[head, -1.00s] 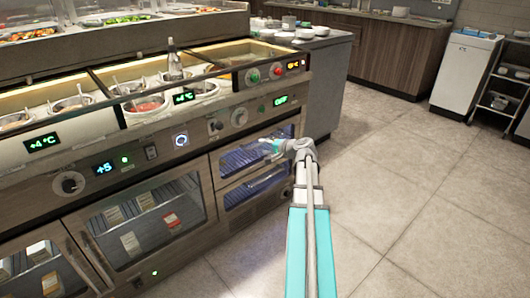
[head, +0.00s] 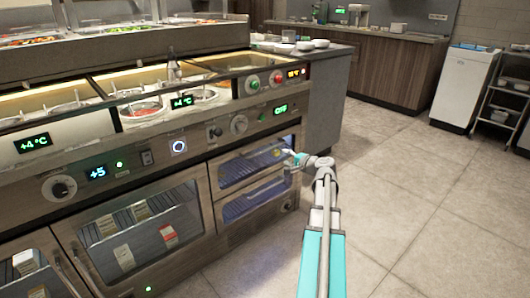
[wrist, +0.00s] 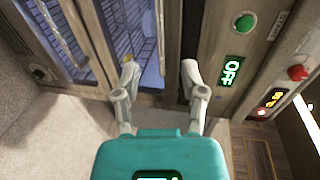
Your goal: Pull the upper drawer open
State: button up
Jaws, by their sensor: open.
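The upper drawer (head: 240,170) has a glass front in a metal frame and sits under the OFF display at the right end of the counter. It looks shut. It also shows in the wrist view (wrist: 130,22), turned sideways, with wire racks behind its glass. A pale upright bar (wrist: 161,38), perhaps its handle, runs along its edge. My gripper (head: 292,157) is at the drawer's right front. In the wrist view my gripper (wrist: 159,72) is open, its fingers on either side of the bar's line. I cannot tell whether they touch it.
The lower drawer (head: 245,202) is directly below. Control knobs (head: 239,124) and the green OFF display (head: 280,109) are above. A glass cabinet door (head: 135,235) is to the left. The tiled floor (head: 410,190) at right is clear.

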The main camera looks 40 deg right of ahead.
aim_at(265, 151)
jog(key=b+x, duration=0.2)
jog(key=x, duration=1.1)
jog(key=shift+w+b, duration=0.35)
grip_shut()
